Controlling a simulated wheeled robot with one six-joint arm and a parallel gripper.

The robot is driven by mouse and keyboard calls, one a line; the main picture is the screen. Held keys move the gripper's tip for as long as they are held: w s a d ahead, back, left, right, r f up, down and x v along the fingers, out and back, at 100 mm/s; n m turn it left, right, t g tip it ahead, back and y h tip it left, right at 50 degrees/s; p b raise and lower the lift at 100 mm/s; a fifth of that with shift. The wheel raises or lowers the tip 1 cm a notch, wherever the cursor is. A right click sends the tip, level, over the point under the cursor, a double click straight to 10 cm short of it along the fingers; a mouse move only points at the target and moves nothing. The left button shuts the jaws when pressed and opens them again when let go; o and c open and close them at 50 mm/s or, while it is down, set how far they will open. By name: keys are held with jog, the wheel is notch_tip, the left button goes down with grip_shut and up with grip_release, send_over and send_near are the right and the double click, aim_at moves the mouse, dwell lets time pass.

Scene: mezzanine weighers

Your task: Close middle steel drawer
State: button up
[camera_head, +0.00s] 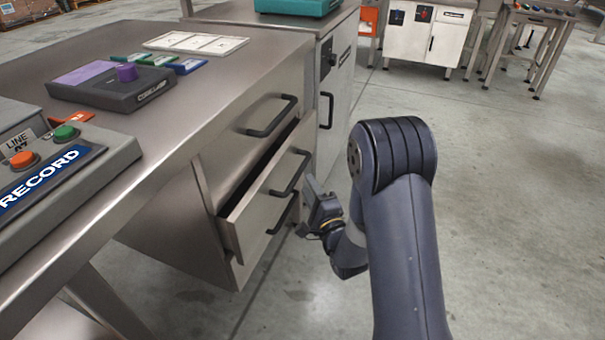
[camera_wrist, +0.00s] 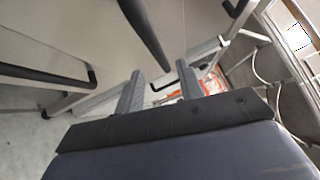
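The middle steel drawer (camera_head: 250,214) stands partly open in the steel cabinet under the worktop, with a dark gap above its front panel. Its black bar handle (camera_head: 291,173) is on the front. My gripper (camera_head: 308,203) is just right of this drawer front, close to the handle; I cannot tell whether it touches. In the wrist view my gripper (camera_wrist: 160,82) has its two fingers apart, with nothing held between them. A black bar handle (camera_wrist: 146,36) shows just beyond the fingertips in that view.
The top drawer (camera_head: 262,112) looks shut, with its handle sticking out. The bottom drawer handle (camera_head: 281,216) is just below the middle one. A RECORD button box (camera_head: 105,160) and a dark purple-topped device (camera_head: 110,88) sit on the worktop. Open concrete floor (camera_head: 510,180) lies to the right.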

aim_at(300, 170)
jog(key=x, duration=0.7)
jog(key=shift+b, duration=0.4)
jog(key=shift+c, duration=0.5)
jog(key=shift+s, duration=0.1)
grip_shut()
